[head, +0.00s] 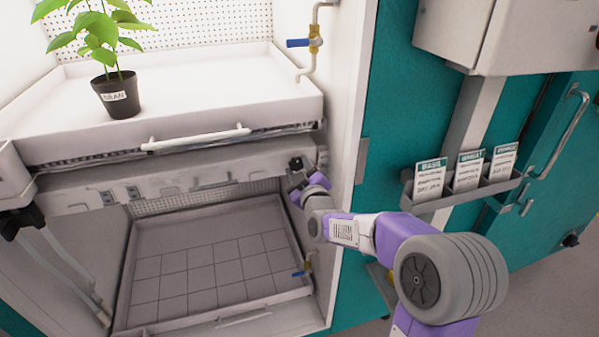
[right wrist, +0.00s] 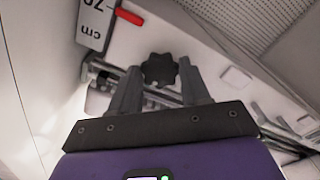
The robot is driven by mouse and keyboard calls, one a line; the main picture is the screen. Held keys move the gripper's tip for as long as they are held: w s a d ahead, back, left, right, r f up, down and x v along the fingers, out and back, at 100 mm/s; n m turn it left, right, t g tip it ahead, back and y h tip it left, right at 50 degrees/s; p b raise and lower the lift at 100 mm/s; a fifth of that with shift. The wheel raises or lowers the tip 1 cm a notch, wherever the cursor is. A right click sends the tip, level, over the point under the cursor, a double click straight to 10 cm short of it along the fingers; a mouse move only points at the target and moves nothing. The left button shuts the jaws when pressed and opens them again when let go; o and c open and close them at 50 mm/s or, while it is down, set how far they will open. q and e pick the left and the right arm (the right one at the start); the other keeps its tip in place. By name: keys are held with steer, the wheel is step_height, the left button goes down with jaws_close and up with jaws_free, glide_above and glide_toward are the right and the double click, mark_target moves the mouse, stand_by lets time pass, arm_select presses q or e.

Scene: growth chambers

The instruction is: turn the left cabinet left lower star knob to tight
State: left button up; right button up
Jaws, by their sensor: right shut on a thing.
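A black star knob (right wrist: 160,69) shows in the right wrist view, between the two grey fingers of my right gripper (right wrist: 159,88). The gripper is shut on the knob, one finger on each side. In the head view my right gripper (head: 296,172) is at the right end of the grey shelf beam (head: 180,187), under the upper tray, and hides the knob there. A black knob-like part (head: 20,221) shows at the beam's left end. How tight either is cannot be told. My left gripper is not in view.
A potted bean plant (head: 118,97) stands on the upper white tray (head: 215,75). A lower tiled tray (head: 205,270) is empty. A card rack (head: 465,192) is on the teal wall, right of my right arm. A scale plate (right wrist: 93,22) with a red pointer (right wrist: 130,17) is near the knob.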

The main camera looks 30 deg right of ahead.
stand_by(0.4)
steer(key=o, duration=1.1)
steer(key=shift+c, duration=0.2)
steer(key=shift+s, duration=0.1)
steer(key=p+v, duration=0.1)
steer(key=v, duration=0.6)
steer(key=shift+s+p, duration=0.2)
steer(key=shift+p, duration=0.15)
steer(key=shift+a, duration=0.1)
